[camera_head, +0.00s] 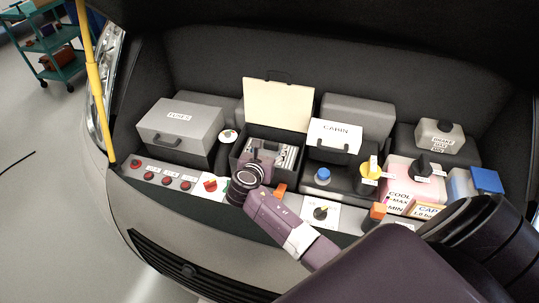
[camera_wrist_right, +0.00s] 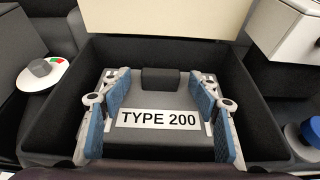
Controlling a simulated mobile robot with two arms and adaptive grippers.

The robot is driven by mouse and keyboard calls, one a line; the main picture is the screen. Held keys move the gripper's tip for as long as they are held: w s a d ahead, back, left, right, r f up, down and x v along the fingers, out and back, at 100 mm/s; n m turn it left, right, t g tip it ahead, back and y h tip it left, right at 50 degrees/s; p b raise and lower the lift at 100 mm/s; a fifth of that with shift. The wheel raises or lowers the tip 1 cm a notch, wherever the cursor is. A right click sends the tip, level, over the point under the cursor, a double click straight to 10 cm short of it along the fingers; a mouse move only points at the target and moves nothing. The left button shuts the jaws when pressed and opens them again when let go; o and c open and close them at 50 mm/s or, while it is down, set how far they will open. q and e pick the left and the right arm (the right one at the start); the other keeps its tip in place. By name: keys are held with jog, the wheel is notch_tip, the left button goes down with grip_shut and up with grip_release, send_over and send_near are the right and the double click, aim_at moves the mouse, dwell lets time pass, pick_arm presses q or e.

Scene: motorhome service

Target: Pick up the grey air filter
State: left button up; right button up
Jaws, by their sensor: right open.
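The grey air filter (camera_wrist_right: 160,98), with a white TYPE 200 label, sits in an open black box (camera_wrist_right: 258,100) in the right wrist view. In the head view the box (camera_head: 237,163) is at the centre with its cream lid (camera_head: 277,104) raised, and part of the filter (camera_head: 289,158) shows beside my gripper. My right gripper (camera_wrist_right: 163,88) is open, its blue-padded fingers on either side of the labelled part; it also shows over the box in the head view (camera_head: 262,155). Whether the pads touch the filter I cannot tell. My left gripper is not in view.
The fuses box (camera_head: 181,125) stands left of the filter box. The CABIN box (camera_head: 334,133), a blue cap (camera_head: 323,174), a yellow cap (camera_head: 371,168) and a pink coolant tank (camera_head: 401,184) stand to the right. A yellow pole (camera_head: 93,80) rises at the left.

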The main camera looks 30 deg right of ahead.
jog(key=shift+c, duration=1.1)
jog(key=c, duration=1.2)
